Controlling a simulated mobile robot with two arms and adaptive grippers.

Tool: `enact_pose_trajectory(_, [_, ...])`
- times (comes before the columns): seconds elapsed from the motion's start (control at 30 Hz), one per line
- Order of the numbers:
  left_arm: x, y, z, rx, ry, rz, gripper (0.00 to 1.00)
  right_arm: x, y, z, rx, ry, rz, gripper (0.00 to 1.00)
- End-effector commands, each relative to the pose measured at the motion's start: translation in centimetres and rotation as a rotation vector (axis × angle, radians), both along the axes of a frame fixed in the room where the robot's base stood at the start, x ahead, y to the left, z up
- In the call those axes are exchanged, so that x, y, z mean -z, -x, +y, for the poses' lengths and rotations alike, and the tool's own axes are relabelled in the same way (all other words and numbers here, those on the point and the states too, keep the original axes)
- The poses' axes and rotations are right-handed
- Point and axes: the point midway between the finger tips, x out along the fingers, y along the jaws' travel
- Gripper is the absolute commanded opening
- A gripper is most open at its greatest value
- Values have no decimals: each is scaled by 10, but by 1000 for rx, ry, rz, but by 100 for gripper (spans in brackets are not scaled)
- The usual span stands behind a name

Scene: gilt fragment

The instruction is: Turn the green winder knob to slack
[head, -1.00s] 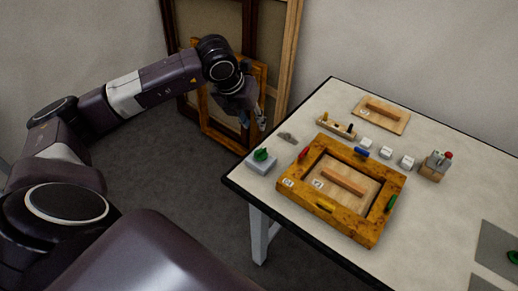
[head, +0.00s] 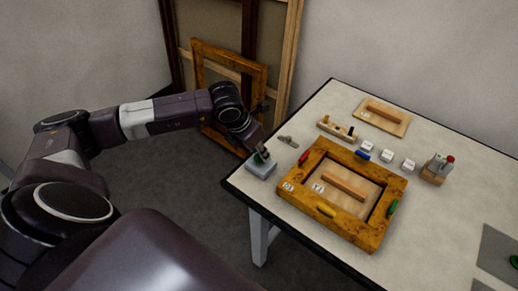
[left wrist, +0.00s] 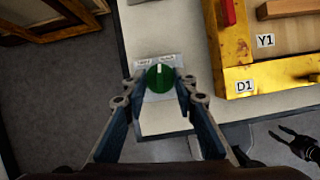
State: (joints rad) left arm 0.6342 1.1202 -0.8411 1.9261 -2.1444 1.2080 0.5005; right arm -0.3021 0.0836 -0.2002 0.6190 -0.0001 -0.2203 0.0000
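The green winder knob (left wrist: 160,77) sits on a small pale grey block (head: 261,170) at the table's near left corner. Its white pointer line points up in the left wrist view, between two small labels (left wrist: 157,59) too blurred to read surely. My left gripper (left wrist: 157,84) is open, with one fingertip on either side of the knob and small gaps showing. In the head view, my left gripper (head: 259,153) comes down over the block and partly hides the knob. My right gripper (left wrist: 290,136) shows at the lower right of the left wrist view, fingers spread and empty.
A gilt frame (head: 291,196) with coloured clips lies right of the block. A small grey piece (head: 288,140), a wooden rack (head: 337,129), white blocks (head: 387,155) and a wooden board (head: 382,115) lie behind. Frames (head: 258,75) lean on the wall.

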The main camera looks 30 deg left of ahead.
Motion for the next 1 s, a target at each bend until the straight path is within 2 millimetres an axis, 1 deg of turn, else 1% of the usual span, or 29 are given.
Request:
enact_pose_trajectory(0.2, [1,0,0,0,0,0,26,0,0,0,0,0,-1,40])
enact_pose_trajectory(0.27, [1,0,0,0,0,0,21,0,-1,1,1,-1,-1,40])
enact_pose_trajectory(0.43, [1,0,0,-1,0,0,2,0,-1,4,2,-5,-2,40])
enact_pose_trajectory(0.47, [1,0,0,-1,0,0,0,0,-1,5,2,-6,-2,40])
enact_pose_trajectory(0.63, [1,0,0,-2,0,-1,0,1,-2,7,2,-8,-2,40])
enact_pose_trajectory(0.83, [4,-1,-1,-84,1,-2,0,17,-3,7,2,-7,-4,40])
enact_pose_trajectory(1.0, [1,-1,-1,-138,0,-3,0,21,-3,6,2,-7,-5,40])
